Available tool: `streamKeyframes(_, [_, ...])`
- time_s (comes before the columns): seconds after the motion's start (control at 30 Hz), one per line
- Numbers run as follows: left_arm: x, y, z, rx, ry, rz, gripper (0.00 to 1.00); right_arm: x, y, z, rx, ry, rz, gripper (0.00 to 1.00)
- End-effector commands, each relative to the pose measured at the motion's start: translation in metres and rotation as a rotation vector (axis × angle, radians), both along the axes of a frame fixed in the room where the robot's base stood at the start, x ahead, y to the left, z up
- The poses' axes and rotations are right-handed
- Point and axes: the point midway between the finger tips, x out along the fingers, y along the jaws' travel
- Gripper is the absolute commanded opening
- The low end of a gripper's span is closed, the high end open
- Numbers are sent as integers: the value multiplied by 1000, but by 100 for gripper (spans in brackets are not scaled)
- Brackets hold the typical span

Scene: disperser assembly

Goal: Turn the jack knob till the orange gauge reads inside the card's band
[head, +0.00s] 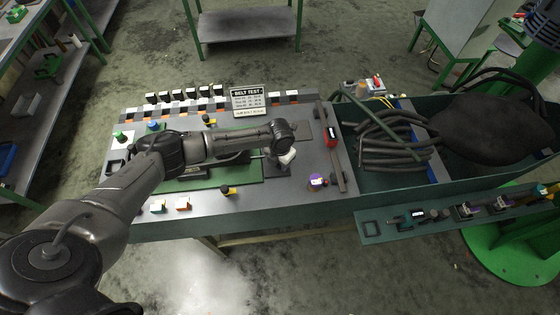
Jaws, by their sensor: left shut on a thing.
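My left arm reaches in from the lower left over the grey bench, and its wrist bends down near the bench's middle. My left gripper (286,160) is small in the head view and partly hidden by the wrist. It is shut at the jack on the right end of the green plate (236,174); the knob is covered by the gripper. The card (248,102), headed BELT TEST, stands at the back of the bench; its small lines are not legible here. I cannot pick out the orange gauge or its reading. My right gripper is not in view.
A red device (331,136) and a purple round part (318,182) sit on the bench's right side. Black hoses (395,155) fill the green bin at right.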

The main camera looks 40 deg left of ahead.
Motion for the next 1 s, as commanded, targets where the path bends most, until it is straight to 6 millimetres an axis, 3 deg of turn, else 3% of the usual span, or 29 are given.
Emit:
streamKeyframes(0.37, [1,-2,4,-4,-2,-4,20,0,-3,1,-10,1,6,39])
streamKeyframes(0.4, [1,-2,4,-4,-2,-4,46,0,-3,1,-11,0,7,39])
streamKeyframes(0.63, [1,-1,2,-2,-1,-3,68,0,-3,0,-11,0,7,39])
streamKeyframes(1.0, [1,0,8,-2,-3,-3,69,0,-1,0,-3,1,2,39])
